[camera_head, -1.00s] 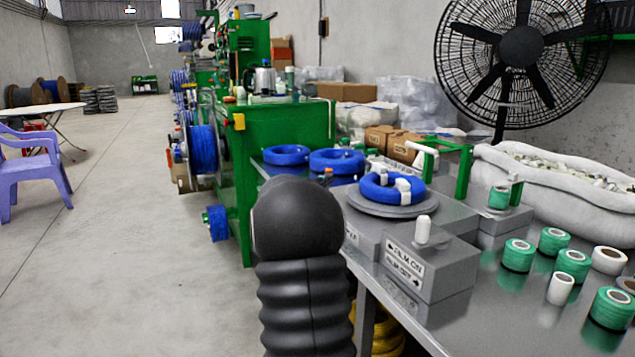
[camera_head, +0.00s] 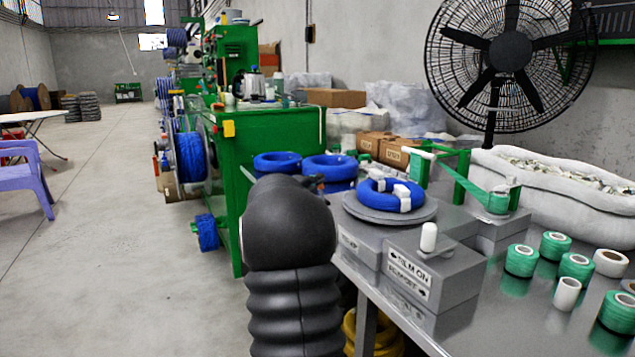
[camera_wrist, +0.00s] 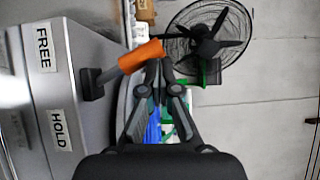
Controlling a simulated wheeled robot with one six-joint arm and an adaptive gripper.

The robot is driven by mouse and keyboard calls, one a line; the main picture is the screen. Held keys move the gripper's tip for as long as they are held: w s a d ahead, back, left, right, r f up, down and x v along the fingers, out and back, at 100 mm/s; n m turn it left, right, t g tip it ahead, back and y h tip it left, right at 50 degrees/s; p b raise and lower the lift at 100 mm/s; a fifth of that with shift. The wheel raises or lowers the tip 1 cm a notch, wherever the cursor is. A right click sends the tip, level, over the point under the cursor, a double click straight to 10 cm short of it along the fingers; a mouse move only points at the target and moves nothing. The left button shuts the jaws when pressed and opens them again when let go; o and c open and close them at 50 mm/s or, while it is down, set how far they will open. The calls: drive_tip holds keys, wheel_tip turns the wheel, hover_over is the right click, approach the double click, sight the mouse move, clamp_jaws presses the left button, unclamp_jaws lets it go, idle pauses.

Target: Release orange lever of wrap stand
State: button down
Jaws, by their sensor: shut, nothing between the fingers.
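The orange lever (camera_wrist: 138,57) shows in the wrist view. Its black arm (camera_wrist: 92,82) comes out of a grey face of the wrap stand (camera_wrist: 55,150), between the labels FREE (camera_wrist: 43,48) and HOLD (camera_wrist: 58,128). The lever slants toward the FREE end in the picture. My gripper (camera_wrist: 158,70) is shut and empty, its fingertips close beside the lever's outer end; I cannot tell whether they touch. In the head view, the wrap stand (camera_head: 365,258) is right of my arm, which hides most of my gripper. I do not see the lever there.
A blue cable coil (camera_head: 390,194) lies on the round grey plate (camera_head: 425,213). A grey box (camera_head: 455,275) with a white knob (camera_head: 428,237) stands in front. Green film rolls (camera_head: 522,261) are on the metal table (camera_head: 500,330).

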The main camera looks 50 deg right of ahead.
drive_tip(key=shift+s, duration=0.1)
idle(0.4)
drive_tip(key=shift+s+a+r, duration=0.2)
drive_tip(key=shift+s, duration=0.05)
drive_tip(key=s+a+r, duration=0.1)
drive_tip(key=s+a, duration=0.1)
drive_tip(key=a, duration=0.3)
drive_tip(key=s+a+r+b, duration=0.1)
drive_tip(key=s+a+r, duration=0.1)
drive_tip(key=a, duration=0.4)
drive_tip(key=shift+a+r, duration=0.2)
drive_tip(key=shift+r, duration=0.05)
drive_tip(key=shift+w, duration=0.1)
